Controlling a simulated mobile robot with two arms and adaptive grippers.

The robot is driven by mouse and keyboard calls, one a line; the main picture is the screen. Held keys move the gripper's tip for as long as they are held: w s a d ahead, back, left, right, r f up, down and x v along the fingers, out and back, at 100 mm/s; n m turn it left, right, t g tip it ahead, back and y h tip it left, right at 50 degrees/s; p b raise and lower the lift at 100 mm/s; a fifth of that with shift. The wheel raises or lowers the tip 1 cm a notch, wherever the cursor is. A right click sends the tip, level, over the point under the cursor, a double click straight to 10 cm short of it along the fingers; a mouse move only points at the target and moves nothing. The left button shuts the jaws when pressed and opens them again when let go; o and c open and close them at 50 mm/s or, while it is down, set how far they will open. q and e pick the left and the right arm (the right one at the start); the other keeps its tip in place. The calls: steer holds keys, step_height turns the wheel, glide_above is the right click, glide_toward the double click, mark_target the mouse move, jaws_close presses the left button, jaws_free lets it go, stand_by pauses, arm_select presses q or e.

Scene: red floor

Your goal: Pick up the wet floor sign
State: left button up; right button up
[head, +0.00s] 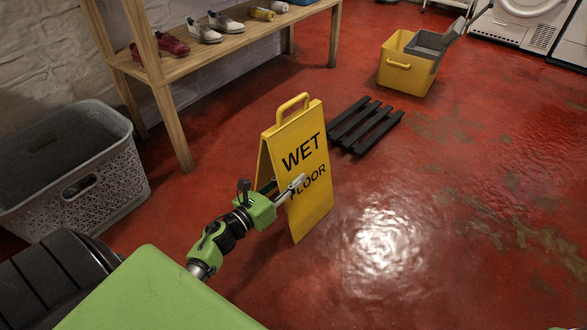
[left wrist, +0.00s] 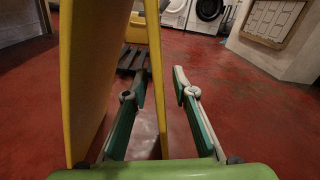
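The yellow wet floor sign (head: 312,140) stands upright and spread on the red floor, with a loop handle on top. My left gripper (head: 283,188) is at the left edge of its lettered panel, about mid-height. One finger shows in front of the panel and the other is partly hidden behind it. In the left wrist view, the sign (left wrist: 88,75) shows as a wide panel at left and a thin edge-on panel between my open fingers (left wrist: 160,72). I cannot tell whether either finger touches it. My right gripper is not in view.
A grey laundry basket (head: 128,178) and a wooden shelf with shoes (head: 225,50) stand at left. A black slatted rack (head: 365,124) lies just behind the sign. A yellow mop bucket (head: 398,72) and washing machines (head: 515,25) are farther back. The floor at right is clear.

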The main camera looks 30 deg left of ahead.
mark_target(304, 168)
arm_select(q)
steer(key=w+b, duration=0.1)
steer(key=w, duration=0.1)
steer(key=w+b, duration=0.1)
steer(key=w, duration=0.1)
steer(key=shift+d, duration=0.4)
steer(key=shift+w+d, duration=0.1)
steer(key=shift+w, duration=0.55)
jaws_close()
steer(key=shift+r, duration=0.15)
